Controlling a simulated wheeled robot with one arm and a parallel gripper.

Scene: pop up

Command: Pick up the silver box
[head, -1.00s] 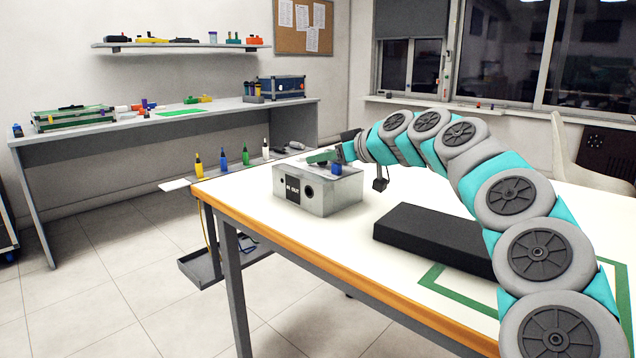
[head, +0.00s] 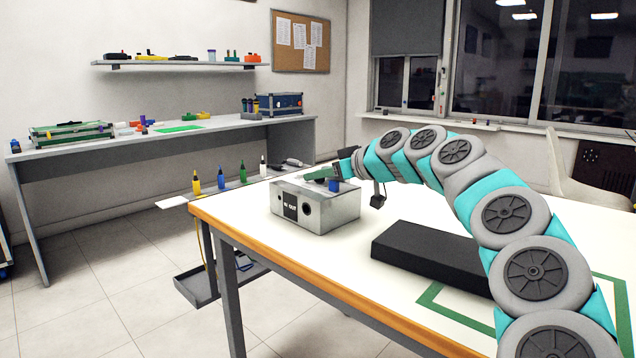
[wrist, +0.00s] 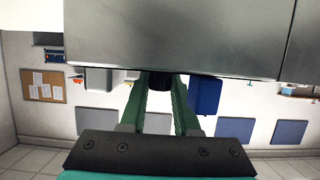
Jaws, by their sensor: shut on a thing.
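The silver box (head: 335,212), with a black label and a round dark hole on its front, stands upright on the white table (head: 340,255), near its left corner. A blue part (head: 333,185) sits on its top. My gripper (head: 320,173) lies over the box's top, reaching in from the right. In the wrist view the box's grey side (wrist: 180,40) fills the upper part. My green fingers (wrist: 160,88) are shut around a small black part at the box, and the blue part (wrist: 206,95) is beside them. I see no clear gap under the box.
A grey workbench (head: 165,140) runs along the back wall.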

